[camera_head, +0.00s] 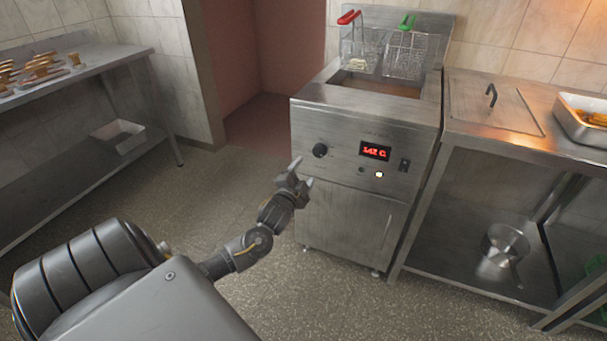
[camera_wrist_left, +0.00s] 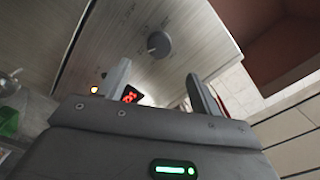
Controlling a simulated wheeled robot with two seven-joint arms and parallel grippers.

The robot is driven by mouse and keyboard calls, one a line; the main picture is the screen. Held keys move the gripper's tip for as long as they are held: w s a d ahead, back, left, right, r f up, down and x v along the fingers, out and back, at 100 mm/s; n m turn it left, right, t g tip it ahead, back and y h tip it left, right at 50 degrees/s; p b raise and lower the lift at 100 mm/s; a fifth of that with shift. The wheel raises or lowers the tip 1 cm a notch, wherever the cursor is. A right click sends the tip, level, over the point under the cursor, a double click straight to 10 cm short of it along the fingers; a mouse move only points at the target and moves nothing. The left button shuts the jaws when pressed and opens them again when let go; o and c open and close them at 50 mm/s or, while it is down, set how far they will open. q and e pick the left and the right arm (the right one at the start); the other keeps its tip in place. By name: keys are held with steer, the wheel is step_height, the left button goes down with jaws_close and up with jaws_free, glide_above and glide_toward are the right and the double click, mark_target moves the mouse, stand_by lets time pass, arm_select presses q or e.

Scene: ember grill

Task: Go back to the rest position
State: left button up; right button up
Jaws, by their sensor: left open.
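My left gripper (camera_head: 301,174) is in front of the fryer's front panel, below and left of the black knob (camera_head: 320,150). Its two fingers are apart with nothing between them, and it also shows in the left wrist view (camera_wrist_left: 158,82). The knob appears ahead of the fingers in that view (camera_wrist_left: 158,44). The steel fryer (camera_head: 350,215) has a lit red display (camera_head: 375,151) reading about 142 C. I cannot tell from these views whether a fingertip touches the panel. My right gripper is not in view.
Two fryer baskets, one red-handled (camera_head: 359,50) and one green-handled (camera_head: 405,55), sit at the fryer top. A steel counter (camera_head: 500,125) stands right, with a pot (camera_head: 504,245) on its lower shelf. A steel table (camera_head: 100,62) stands left. Floor between is clear.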

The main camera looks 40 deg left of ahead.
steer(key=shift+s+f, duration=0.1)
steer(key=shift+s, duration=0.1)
